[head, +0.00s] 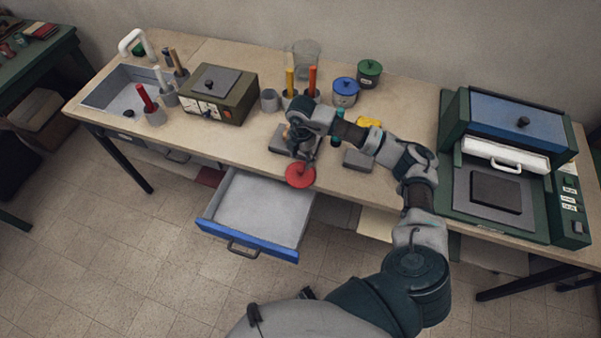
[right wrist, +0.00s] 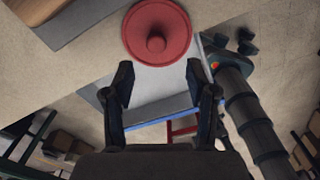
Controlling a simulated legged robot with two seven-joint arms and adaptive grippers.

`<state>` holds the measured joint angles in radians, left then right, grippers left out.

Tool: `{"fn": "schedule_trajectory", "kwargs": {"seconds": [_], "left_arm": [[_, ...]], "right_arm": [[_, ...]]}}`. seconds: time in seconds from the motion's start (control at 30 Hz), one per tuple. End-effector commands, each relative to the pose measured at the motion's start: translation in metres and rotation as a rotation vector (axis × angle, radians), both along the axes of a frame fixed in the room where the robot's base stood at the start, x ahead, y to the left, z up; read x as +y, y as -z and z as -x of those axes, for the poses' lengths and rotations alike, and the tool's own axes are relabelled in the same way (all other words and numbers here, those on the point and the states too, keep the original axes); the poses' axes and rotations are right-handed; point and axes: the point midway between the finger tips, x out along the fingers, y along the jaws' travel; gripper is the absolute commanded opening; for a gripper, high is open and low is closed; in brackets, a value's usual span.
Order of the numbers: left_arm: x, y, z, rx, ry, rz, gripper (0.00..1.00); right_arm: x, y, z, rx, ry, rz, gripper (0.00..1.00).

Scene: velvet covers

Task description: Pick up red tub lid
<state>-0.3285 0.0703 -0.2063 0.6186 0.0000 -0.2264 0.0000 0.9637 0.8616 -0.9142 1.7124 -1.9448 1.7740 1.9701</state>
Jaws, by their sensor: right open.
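The red tub lid (head: 300,175) is a round disc with a small knob on top. It lies flat at the front edge of the workbench, beside the open drawer. In the right wrist view the lid (right wrist: 157,32) is at the top centre, just beyond my fingertips. My right gripper (right wrist: 157,75) is open and empty, its two fingers apart with the lid's knob roughly in line between them. In the head view my right gripper (head: 304,152) is right by the lid and partly hidden by its own wrist. My left gripper does not show.
An open drawer (head: 255,212) with a blue front juts out below the bench. Blue (head: 345,92) and green (head: 369,73) lidded tubs stand behind my arm. Tool cups, a grey-lidded box (head: 216,94) and a sink (head: 125,92) are left; a green machine (head: 515,160) is right.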

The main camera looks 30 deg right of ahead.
Motion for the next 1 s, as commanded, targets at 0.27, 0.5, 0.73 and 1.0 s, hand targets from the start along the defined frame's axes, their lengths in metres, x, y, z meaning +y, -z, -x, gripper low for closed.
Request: {"fn": "schedule_trajectory", "kwargs": {"seconds": [0.27,0.5,0.73,1.0], "left_arm": [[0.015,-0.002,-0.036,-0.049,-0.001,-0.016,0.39],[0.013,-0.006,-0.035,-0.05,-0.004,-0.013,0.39],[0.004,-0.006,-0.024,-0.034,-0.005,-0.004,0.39],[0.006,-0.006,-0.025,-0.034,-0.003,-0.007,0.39]], "right_arm": [[-0.004,0.031,0.001,-0.001,0.001,-0.003,0.57],[-0.001,0.065,-0.004,0.001,0.001,-0.005,0.57],[0.001,0.081,-0.004,-0.002,0.0,-0.003,0.57],[0.001,0.081,-0.004,-0.001,0.0,-0.003,0.3]]}}
